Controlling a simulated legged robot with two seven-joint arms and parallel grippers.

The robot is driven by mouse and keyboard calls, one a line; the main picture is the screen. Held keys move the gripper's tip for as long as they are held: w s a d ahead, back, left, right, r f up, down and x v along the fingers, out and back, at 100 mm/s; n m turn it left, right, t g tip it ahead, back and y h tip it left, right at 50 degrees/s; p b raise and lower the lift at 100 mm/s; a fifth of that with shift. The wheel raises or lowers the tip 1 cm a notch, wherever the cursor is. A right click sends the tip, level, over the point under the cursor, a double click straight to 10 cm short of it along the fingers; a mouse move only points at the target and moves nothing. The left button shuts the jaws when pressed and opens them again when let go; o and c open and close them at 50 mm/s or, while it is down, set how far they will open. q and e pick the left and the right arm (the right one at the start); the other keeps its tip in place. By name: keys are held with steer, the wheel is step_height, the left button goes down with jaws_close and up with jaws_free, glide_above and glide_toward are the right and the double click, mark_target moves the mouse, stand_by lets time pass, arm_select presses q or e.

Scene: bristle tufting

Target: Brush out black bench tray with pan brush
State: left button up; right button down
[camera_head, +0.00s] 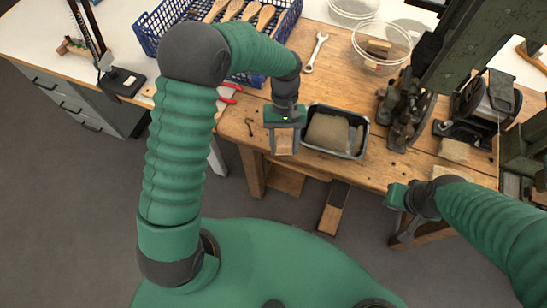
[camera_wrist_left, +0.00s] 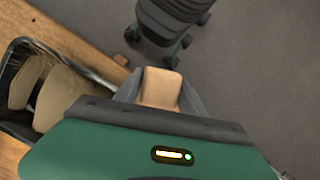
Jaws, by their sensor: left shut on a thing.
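The black bench tray (camera_head: 367,140) stands on the wooden bench near its front edge, with tan, block-like contents (camera_head: 327,133) inside. In the left wrist view the tray (camera_wrist_left: 12,58) is at the left edge, partly hidden by my gripper's body. My left gripper (camera_head: 284,150) is just left of the tray, by the bench's front edge, and points down. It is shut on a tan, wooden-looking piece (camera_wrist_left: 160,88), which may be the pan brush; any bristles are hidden. My right gripper (camera_head: 400,218) is in front of the bench, right of the tray; its fingers do not show clearly.
A blue basket (camera_head: 150,35) with several wooden brush handles stands at the back left. A spanner (camera_head: 316,52) and a clear bowl (camera_head: 381,45) lie behind the tray. Red-handled pliers (camera_head: 229,92) are to the left. Dark machines (camera_head: 405,110) stand close on the right.

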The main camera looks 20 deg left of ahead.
arm_select(q)
steer(key=w+d+r+n+t+h, duration=0.2)
steer(key=w+d+n, duration=0.3)
steer(key=w+n, duration=0.15)
step_height(320, 180, up, 2)
steer(key=n+t, duration=0.2)
steer(key=n, duration=0.5)
glide_above(335, 133)
steer(key=a, duration=0.2)
steer(key=shift+h, duration=0.4)
step_height(335, 133, down, 6)
steer(key=shift+a+f, duration=0.15)
steer(key=shift+f, duration=0.55)
